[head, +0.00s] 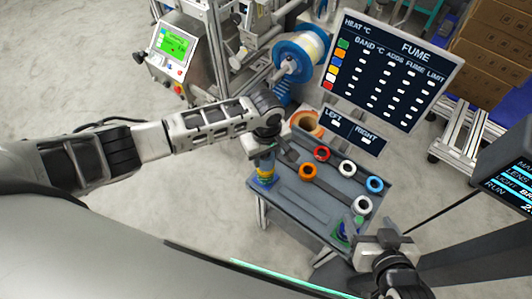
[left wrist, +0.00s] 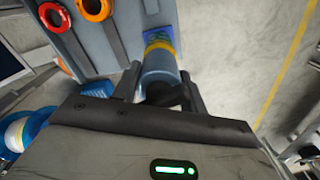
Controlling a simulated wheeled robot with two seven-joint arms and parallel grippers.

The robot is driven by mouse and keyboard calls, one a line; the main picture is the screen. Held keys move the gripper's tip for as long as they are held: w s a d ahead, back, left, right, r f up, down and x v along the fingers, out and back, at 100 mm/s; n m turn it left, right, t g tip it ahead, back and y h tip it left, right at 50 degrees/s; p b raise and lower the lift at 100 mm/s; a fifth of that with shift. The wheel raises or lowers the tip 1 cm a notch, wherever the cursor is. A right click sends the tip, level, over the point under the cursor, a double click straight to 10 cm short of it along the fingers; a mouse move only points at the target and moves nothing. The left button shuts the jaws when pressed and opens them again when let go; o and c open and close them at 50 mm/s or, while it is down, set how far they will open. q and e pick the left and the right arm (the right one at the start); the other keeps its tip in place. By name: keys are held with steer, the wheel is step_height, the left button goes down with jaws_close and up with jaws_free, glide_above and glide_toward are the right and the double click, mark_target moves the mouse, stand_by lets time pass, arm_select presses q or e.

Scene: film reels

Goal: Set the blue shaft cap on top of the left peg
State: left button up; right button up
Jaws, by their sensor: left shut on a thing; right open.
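The blue shaft cap (left wrist: 160,66) is a grey-blue cylinder between the fingers of my left gripper (left wrist: 160,88) in the left wrist view. In the head view my left gripper (head: 271,146) is shut on the cap (head: 264,160) at the table's left end. The cap is in line with the left peg's place, where a yellow band (head: 265,172) shows above a blue-green base (head: 264,182). The peg's shaft is hidden, and I cannot tell whether the cap touches the stack. My right gripper (head: 385,246) is open and empty near the table's right front corner.
The grey table (head: 305,207) holds several rings, among them a red ring (head: 321,153), an orange ring (head: 308,171) and a blue ring (head: 375,184). A green piece (head: 358,220) stands at the right end. A FUME board (head: 395,65) and a LEFT/RIGHT sign (head: 350,132) stand behind.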

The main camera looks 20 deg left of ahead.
arm_select(q)
steer(key=shift+f, duration=0.35)
stand_by(0.3)
steer(key=o, duration=1.2)
step_height(320, 180, up, 16)
steer(key=p, duration=0.2)
steer(key=s+d+f+m+t+h, duration=0.1)
steer(key=s+d+f+m+h, duration=0.15)
steer(key=s+m, duration=0.4)
steer(key=s+a+r+m+t+y, duration=0.1)
steer(key=s+a+m+t+y, duration=0.3)
steer(key=s+a, duration=0.75)
steer(key=w+d+f+m+t+h, duration=0.1)
steer(key=w+d+f+t+h, duration=0.3)
steer(key=w+d+f+t, duration=0.1)
step_height(320, 180, down, 2)
steer(key=shift+w+d+f, duration=0.2)
steer(key=shift+d, duration=0.3)
